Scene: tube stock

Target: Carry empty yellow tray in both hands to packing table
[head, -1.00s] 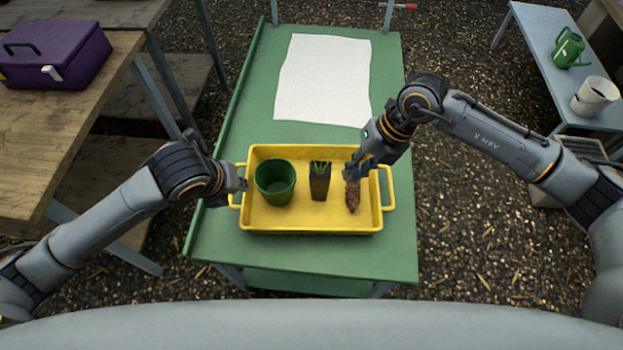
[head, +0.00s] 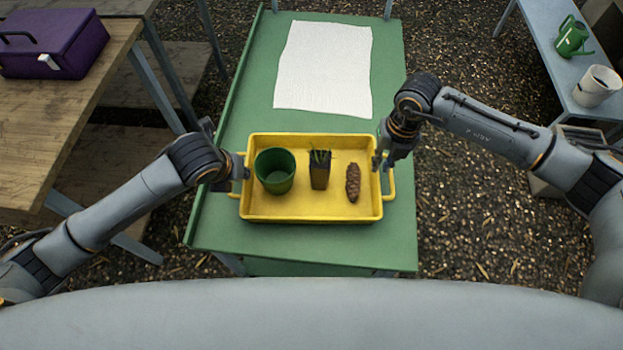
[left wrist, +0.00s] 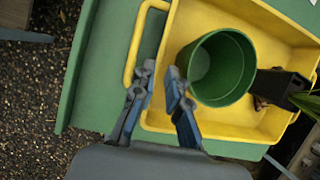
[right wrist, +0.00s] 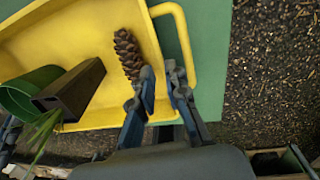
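The yellow tray (head: 312,216) sits on the green table and is not empty. It holds a green round pot (head: 274,171), a dark square pot with green leaves (head: 320,170) and a brown pine cone (head: 353,182). My left gripper (left wrist: 158,72) is open at the tray's left wall, beside the left handle (left wrist: 132,52); it also shows in the head view (head: 243,172). My right gripper (right wrist: 161,74) is open at the tray's right wall, near the right handle (right wrist: 188,45) and the pine cone. Whether either gripper touches the tray is unclear.
A white sheet (head: 323,70) lies flat on the green table (head: 245,110) behind the tray. A wooden table (head: 75,120) with a purple box (head: 50,43) stands at the left. A grey bench (head: 548,50) at the right bears a green watering can (head: 571,38) and a white pot (head: 596,86).

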